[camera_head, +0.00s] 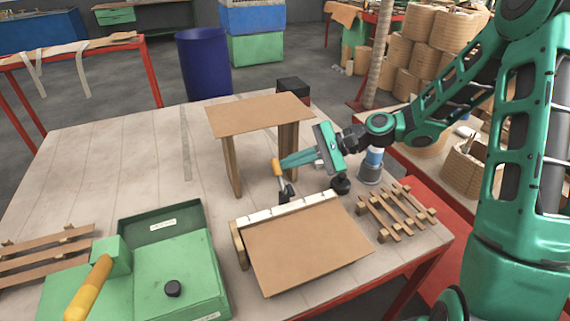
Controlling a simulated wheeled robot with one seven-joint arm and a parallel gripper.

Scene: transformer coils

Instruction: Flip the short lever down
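A short lever with an orange handle (277,168) stands near the middle of the table, beside the right legs of a small brown stand. Its handle points up, tilted slightly left, above a dark metal base (286,192). My gripper (284,162) reaches in from the right, with its teal fingers pointing left and their tips at the orange handle. They look to touch or nearly touch it. One finger largely covers the other, so I cannot tell whether they are closed on the handle.
The brown stand (258,114) rises just behind the lever. A brown sloped board (306,246) with a pale top strip lies in front. A green box (180,276) and a larger yellow handle (88,290) are at front left. A wooden rack (397,213) lies right. The left table is mostly clear.

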